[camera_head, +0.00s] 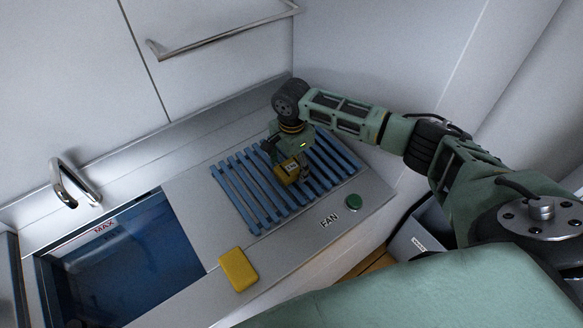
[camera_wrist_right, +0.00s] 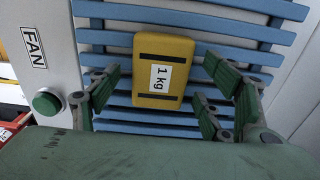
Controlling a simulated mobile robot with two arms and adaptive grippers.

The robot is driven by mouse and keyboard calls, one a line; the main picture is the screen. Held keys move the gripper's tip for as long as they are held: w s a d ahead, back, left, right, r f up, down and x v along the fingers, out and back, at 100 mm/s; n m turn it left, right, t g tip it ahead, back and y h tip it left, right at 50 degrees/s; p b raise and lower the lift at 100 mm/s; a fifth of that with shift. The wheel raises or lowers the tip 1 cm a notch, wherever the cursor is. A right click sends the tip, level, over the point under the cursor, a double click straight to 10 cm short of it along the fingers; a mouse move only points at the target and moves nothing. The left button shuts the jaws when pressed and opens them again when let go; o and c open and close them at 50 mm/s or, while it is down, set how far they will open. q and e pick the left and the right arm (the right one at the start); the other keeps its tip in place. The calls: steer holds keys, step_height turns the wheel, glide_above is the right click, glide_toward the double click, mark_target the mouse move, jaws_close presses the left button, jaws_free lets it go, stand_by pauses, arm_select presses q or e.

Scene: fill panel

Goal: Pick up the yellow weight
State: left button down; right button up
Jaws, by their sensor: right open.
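The yellow weight (camera_wrist_right: 163,52) is a block with dark bands and a white "1 kg" label, lying on the blue slatted rack. In the head view the weight (camera_head: 285,173) is partly hidden by my right gripper (camera_head: 293,166), which is right over it. In the right wrist view my right gripper (camera_wrist_right: 160,92) is open, with fingers on the left and right of the weight. Gaps show on both sides, so the fingers do not appear to press on it. My left gripper is in neither view.
The blue rack (camera_head: 236,199) is set in a grey counter (camera_head: 190,195). A green button (camera_head: 353,201) marked FAN is beside it. A plain yellow block (camera_head: 239,270) lies near the front edge. A blue basin (camera_head: 130,265) and a tap (camera_head: 75,183) are at left.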

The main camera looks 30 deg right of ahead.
jaws_close()
steer(key=shift+w+r, duration=0.1)
stand_by(0.8)
